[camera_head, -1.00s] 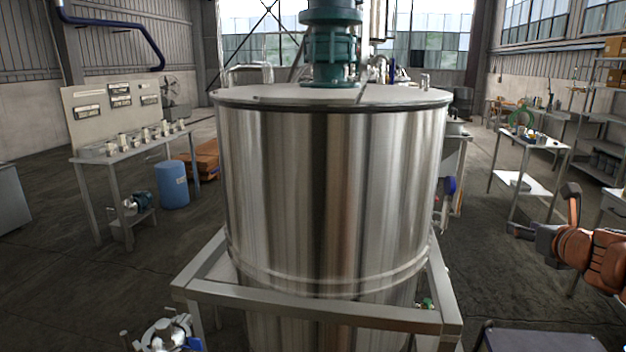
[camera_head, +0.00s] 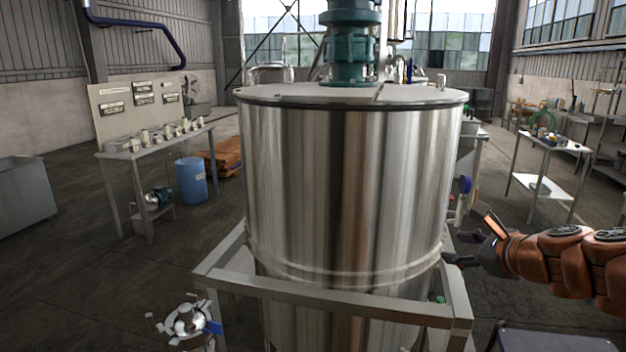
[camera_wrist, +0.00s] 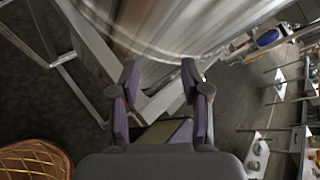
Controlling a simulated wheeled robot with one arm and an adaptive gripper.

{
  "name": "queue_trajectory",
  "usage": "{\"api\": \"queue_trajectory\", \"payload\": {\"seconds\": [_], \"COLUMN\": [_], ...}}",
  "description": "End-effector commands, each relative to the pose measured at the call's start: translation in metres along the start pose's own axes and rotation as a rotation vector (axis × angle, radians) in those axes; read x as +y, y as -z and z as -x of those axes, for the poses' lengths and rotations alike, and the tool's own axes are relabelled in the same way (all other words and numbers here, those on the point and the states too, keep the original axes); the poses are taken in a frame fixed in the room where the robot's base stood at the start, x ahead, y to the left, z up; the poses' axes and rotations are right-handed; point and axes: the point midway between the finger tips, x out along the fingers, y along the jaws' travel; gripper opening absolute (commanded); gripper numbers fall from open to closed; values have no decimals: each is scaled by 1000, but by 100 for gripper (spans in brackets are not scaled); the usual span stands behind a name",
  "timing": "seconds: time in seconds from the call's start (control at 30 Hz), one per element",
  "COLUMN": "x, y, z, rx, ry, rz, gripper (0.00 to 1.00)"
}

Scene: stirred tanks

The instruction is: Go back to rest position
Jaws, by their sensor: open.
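My gripper (camera_head: 467,242) is at the right of the head view, at the end of my orange arm. Its dark fingers point left, towards the lower right side of the big steel tank (camera_head: 345,190). In the picture a fingertip overlaps the tank's edge; I cannot tell whether it touches. The wrist view shows my gripper (camera_wrist: 160,73) with its two fingers apart and nothing between them. The tank's wall (camera_wrist: 150,25) and a beam of its frame (camera_wrist: 88,50) lie just beyond the fingers.
The tank's metal frame (camera_head: 330,297) juts out below my gripper. A small valve fitting (camera_head: 188,320) stands at lower left. A steel table (camera_head: 545,150) stands at right; a bench (camera_head: 150,150) and blue drum (camera_head: 191,182) stand at left. Floor between bench and tank is open.

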Motion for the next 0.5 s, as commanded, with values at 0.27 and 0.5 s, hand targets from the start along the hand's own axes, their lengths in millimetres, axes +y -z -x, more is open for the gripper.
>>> {"api": "queue_trajectory", "payload": {"seconds": [0.27, 0.5], "x": [169, 289], "y": [-26, 24], "z": [9, 76], "rx": [-33, -114], "ry": [-440, -906], "rz": [717, 1341], "gripper": [46, 46]}}
